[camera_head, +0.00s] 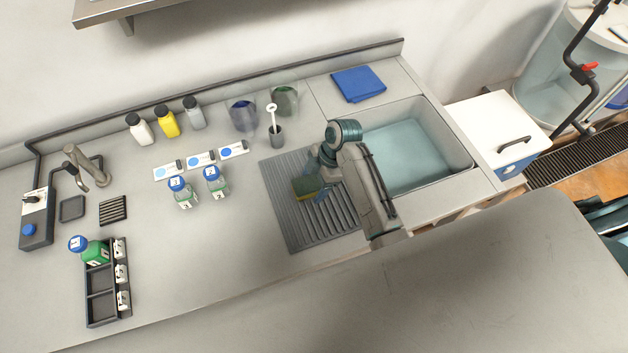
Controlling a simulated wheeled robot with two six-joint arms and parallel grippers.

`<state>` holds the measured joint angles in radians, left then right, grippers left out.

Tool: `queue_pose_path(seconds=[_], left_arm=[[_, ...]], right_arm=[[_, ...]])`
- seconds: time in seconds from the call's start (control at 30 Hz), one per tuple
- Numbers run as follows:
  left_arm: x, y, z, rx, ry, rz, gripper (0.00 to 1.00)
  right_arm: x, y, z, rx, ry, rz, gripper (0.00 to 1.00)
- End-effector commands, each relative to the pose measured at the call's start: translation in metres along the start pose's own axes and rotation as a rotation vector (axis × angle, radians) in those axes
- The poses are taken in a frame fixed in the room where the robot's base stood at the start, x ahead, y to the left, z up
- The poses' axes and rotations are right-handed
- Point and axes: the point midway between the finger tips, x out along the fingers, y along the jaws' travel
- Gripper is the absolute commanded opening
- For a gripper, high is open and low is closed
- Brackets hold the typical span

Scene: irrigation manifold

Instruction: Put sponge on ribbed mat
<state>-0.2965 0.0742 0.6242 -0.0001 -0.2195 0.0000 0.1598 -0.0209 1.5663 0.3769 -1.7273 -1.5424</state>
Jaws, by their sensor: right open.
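The sponge (304,188), yellow and dark green, is at the upper middle of the grey ribbed mat (291,228). It appears to rest on the mat's ribs, though any small gap under it cannot be made out. My right gripper (313,179) is open, right at the sponge, its fingers over the sponge's upper right part. My right arm hides the right side of the mat. My left gripper is not in view.
A sink basin (412,150) is right of the mat. A brush in a dark holder (276,136) stands just behind the mat. Two blue-capped bottles (215,184) stand to its left. A blue cloth (358,84) lies at the back.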

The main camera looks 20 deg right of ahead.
Motion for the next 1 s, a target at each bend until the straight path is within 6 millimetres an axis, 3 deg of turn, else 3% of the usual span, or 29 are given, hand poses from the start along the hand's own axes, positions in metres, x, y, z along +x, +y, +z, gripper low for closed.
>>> queue_pose_path(seconds=[0.1,0.27,0.5,0.6,0.67,1.0], left_arm=[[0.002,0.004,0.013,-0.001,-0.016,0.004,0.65],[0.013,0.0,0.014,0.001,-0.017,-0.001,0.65],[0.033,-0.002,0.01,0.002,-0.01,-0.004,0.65],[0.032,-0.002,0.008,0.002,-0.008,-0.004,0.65],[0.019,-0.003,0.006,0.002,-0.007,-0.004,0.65],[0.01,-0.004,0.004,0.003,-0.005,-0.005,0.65]], right_arm=[[-0.003,0.001,0.0,0.0,0.0,0.001,0.73],[-0.022,0.001,0.002,-0.003,-0.002,0.005,0.73],[-0.076,0.001,0.002,-0.004,-0.003,0.006,0.73],[-0.099,0.001,0.001,-0.003,-0.002,0.004,0.73],[-0.11,0.0,-0.002,0.0,-0.002,0.0,0.73],[-0.121,0.0,-0.001,0.0,0.001,0.0,0.73]])
